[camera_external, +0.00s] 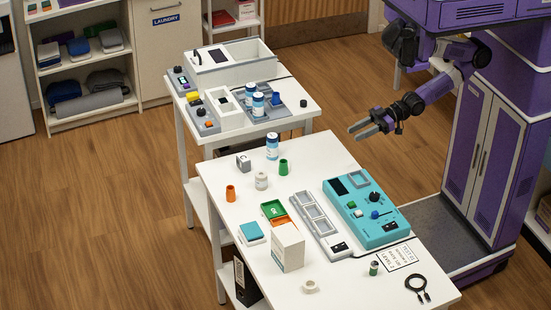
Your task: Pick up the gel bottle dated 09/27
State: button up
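Several blue-and-white bottles are in view, and their dates are too small to read. One bottle (272,148) stands upright on the near table's back end. Another bottle (258,106) stands upright on the back table, with a second bottle (250,93) just behind it. I cannot tell which one is the gel bottle dated 09/27. My gripper (358,129) is open and empty. It hangs in the air to the right of both tables, apart from every bottle.
The near table (325,150) holds a white jar (261,181), a green cup (283,167), an orange cup (230,193), a white box (288,247) and a teal device (366,215). The back table carries a grey-white bin (235,62). Shelves stand at the back left.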

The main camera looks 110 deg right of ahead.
dwell(0.4)
jog(key=o, duration=0.6)
jog(key=shift+o, duration=0.2)
